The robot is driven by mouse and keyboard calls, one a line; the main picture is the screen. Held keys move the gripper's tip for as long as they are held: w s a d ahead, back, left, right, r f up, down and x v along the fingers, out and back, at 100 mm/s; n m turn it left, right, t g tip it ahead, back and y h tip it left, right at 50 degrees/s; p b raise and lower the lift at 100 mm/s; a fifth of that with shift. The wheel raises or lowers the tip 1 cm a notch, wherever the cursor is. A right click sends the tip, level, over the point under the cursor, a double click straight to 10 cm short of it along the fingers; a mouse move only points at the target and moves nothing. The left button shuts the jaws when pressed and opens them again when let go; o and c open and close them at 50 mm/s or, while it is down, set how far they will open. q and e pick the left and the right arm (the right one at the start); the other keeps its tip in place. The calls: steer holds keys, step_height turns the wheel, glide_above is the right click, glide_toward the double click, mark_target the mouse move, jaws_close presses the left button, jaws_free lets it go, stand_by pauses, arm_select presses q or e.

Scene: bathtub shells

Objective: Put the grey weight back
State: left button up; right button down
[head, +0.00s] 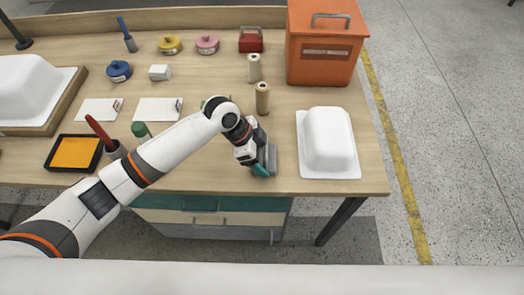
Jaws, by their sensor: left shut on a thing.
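My left arm reaches in from the left, and my left gripper (262,170) is over the front right part of the workbench, just left of a white tub shell. It points down and is shut on a grey block that looks like the grey weight (271,157). The wrist and fingers hide part of the weight. I cannot tell whether it touches the bench top. My right gripper is not in view.
The white tub shell (328,140) lies on the bench (215,178) at right; another white shell (30,85) sits at left. Tan cylinders (262,98), an orange box (325,45), a red case (251,40) and pink (207,44) and yellow pots (169,45) stand behind.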

arm_select(q)
steer(key=shift+r, duration=0.1)
steer(key=o, duration=1.9)
steer(key=v, duration=1.2)
steer(key=shift+b, duration=0.3)
steer(key=shift+s, duration=0.1)
